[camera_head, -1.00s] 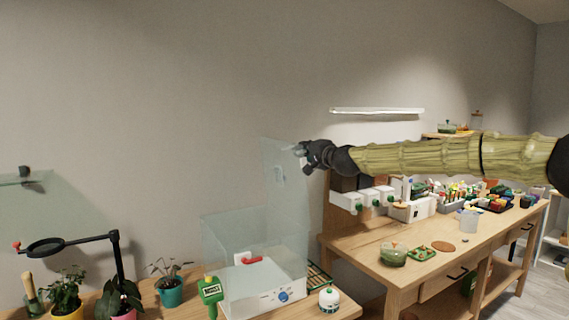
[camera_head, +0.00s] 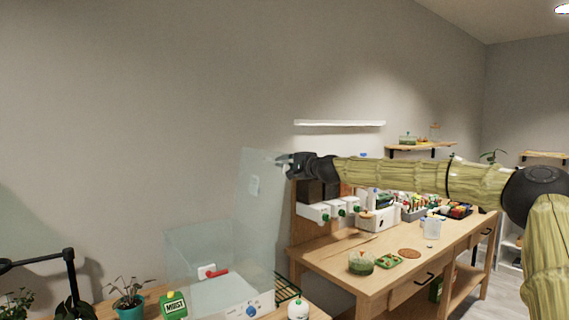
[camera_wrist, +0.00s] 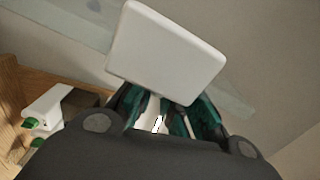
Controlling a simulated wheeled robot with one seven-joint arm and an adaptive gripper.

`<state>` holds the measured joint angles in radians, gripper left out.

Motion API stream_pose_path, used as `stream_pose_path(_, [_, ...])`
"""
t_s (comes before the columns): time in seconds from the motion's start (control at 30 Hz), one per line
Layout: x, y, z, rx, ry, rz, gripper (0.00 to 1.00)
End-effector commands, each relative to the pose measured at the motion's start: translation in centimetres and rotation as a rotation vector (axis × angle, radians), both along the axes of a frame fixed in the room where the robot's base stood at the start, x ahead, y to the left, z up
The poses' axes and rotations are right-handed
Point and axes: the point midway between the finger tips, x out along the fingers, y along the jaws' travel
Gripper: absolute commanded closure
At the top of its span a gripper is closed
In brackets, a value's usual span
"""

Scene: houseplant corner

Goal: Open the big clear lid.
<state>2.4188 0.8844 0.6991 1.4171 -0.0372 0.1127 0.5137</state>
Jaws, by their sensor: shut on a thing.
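The big clear lid (camera_head: 258,212) stands raised and nearly upright along the right side of a clear box (camera_head: 193,252) with a white base in the head view. My gripper (camera_head: 284,163) is at the lid's upper right corner. In the wrist view my gripper (camera_wrist: 165,118) has its dark green fingers closed around a thin pale part. A white block (camera_wrist: 166,52) fills the space just beyond the fingers; it looks like part of the lid's handle. The exact contact is partly hidden by the block and the gripper body.
A green moist sign (camera_head: 174,306) and a white round bottle (camera_head: 298,310) stand near the box. A potted plant (camera_head: 128,300) is to its left. A wooden workbench (camera_head: 330,262) with drawers and several items stands to the right. A white wall shelf (camera_head: 340,123) hangs above.

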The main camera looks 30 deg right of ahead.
Motion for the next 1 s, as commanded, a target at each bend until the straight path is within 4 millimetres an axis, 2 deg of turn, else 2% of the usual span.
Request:
stream_pose_path(0.03, [0.0,0.1,-1.5,-0.004,0.017,0.005,1.0])
stream_pose_path(0.07, [0.0,0.1,-1.5,-0.004,0.017,0.005,1.0])
stream_pose_path(0.1, [0.0,0.1,-1.5,-0.004,0.017,0.005,0.82])
stream_pose_path(0.2, [0.1,0.2,-1.4,-0.004,0.016,0.005,0.68])
stream_pose_path(0.67, [-0.1,0.1,-0.4,-0.002,0.005,0.003,0.68])
stream_pose_path(0.83, [-1.2,-0.2,-0.3,-0.002,0.004,0.003,0.68])
stream_pose_path(1.0, [-3.1,-0.5,-0.3,-0.002,0.003,0.003,0.68])
